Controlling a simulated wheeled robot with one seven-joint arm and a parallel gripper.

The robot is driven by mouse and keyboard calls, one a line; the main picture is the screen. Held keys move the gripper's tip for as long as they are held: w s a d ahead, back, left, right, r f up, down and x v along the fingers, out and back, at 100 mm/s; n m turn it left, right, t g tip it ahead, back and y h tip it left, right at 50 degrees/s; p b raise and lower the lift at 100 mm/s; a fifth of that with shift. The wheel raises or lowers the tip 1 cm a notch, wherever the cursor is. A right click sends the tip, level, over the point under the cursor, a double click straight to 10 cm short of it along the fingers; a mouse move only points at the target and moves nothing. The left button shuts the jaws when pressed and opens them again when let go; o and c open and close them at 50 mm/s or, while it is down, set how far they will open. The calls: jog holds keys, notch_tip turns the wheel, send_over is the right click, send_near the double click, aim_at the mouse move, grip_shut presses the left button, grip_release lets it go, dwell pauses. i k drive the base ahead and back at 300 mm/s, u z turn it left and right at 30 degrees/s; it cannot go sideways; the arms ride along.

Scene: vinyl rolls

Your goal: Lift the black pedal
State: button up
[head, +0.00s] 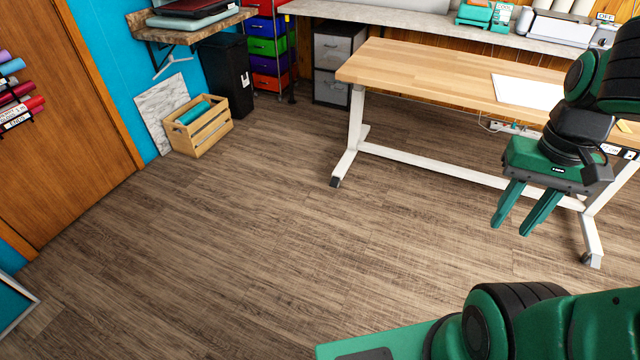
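I cannot make out a black pedal in the head view. A tall black bin (228,75) stands against the back wall at the upper left; its lower front is partly hidden by the wooden crate, and no pedal can be told apart there. My gripper (511,229) hangs at the right, in front of the wooden table (430,72). Its two green fingers point down and are apart, with nothing between them. It is far from the bin.
A wooden crate (206,130) with a teal roll and a marbled board (163,112) stand by the blue wall. Coloured drawers (268,48) and a grey cabinet (334,55) line the back. The table's white legs (352,140) stand at centre right. The floor (230,240) is clear.

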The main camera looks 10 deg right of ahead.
aim_at(333, 183)
jog(key=u, duration=0.35)
jog(key=i, duration=2)
jog(key=z, duration=0.35)
